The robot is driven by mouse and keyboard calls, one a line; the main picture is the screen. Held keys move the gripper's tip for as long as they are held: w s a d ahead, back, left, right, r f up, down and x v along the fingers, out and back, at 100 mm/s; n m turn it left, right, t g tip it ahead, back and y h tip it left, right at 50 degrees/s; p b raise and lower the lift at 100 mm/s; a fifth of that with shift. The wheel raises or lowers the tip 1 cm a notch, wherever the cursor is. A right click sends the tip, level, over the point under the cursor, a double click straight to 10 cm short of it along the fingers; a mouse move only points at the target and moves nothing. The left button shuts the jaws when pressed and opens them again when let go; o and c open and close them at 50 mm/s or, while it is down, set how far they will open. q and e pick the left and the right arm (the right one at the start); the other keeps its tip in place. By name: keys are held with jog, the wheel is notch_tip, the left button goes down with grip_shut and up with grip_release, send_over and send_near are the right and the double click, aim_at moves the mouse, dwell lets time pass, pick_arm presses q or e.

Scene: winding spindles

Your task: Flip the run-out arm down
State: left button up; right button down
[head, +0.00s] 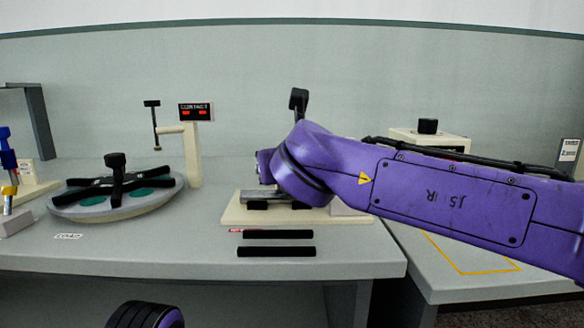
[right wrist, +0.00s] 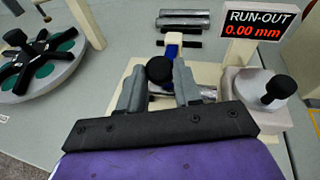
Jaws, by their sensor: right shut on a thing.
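In the right wrist view a black round knob (right wrist: 160,70) sits between the two grey fingers of my right gripper (right wrist: 159,80), which is shut on it. I take it for the run-out arm's knob; its stem is hidden. The run-out display (right wrist: 254,24) reads 0.00 mm in red. Below and behind the knob are a cream base and a blue part (right wrist: 172,49). In the head view my purple right arm covers the gripper and much of the cream base (head: 238,219). A silver cylinder (head: 262,196) lies on it on black supports.
A round table with a black cross clamp (head: 115,182) stands at left, by a post with a CONTACT display (head: 195,111). Two black bars (head: 278,234) lie in front of the base. A cream box (head: 400,137) stands at right.

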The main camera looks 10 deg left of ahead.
jog(key=shift+a+f, duration=0.1)
jog(key=shift+f, duration=0.35)
jog(key=c, duration=1)
grip_release()
jog(key=shift+o, duration=1.1)
jog(key=shift+r, duration=0.15)
jog(key=v, duration=1)
jog(key=shift+s, duration=0.3)
